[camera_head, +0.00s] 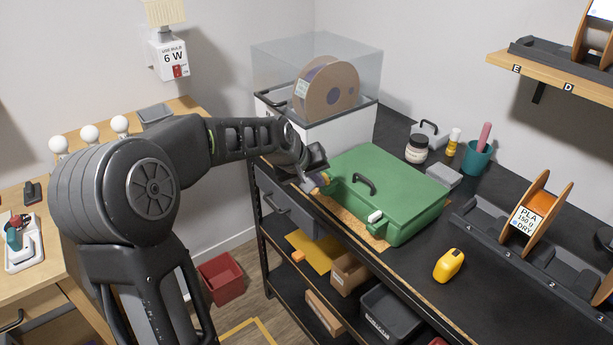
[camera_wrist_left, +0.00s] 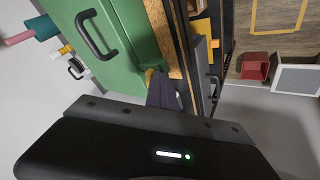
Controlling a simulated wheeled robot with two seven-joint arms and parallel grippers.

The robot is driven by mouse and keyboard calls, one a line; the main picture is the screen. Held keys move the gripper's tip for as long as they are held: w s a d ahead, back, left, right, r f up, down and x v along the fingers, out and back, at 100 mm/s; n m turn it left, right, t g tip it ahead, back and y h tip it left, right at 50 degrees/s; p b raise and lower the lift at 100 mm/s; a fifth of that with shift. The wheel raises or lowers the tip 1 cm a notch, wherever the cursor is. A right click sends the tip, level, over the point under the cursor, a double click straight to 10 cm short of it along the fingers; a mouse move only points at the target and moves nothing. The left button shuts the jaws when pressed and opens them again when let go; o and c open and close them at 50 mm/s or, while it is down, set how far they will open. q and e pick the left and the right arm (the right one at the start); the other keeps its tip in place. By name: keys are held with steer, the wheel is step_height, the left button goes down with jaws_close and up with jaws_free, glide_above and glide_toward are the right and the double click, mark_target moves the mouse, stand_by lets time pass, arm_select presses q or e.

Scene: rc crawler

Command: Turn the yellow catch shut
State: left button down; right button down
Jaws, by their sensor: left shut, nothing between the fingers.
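A green case (camera_head: 385,190) with a dark lid handle lies lid down on the black workbench. It also shows in the left wrist view (camera_wrist_left: 115,70). The yellow catch (camera_wrist_left: 150,76) is on the case's front edge, right at my fingertips and partly hidden by them. In the head view my gripper covers most of it. A white catch (camera_head: 375,216) sits on the same front side, farther right. My left gripper (camera_head: 318,182) is shut and empty, its tips at or beside the yellow catch; I cannot tell whether they touch. The right gripper is out of view.
A clear-covered box with a spool (camera_head: 327,84) stands behind my left gripper. A yellow tool (camera_head: 449,265) lies right of the case. A teal cup (camera_head: 477,157) and a jar (camera_head: 416,148) stand behind it. Spool holders (camera_head: 500,235) line the right.

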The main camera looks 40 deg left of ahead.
arm_select(q)
steer(key=shift+a, duration=0.1)
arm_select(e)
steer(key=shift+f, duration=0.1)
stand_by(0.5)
arm_select(q)
steer(key=shift+w+a, duration=0.35)
steer(key=shift+a, duration=0.3)
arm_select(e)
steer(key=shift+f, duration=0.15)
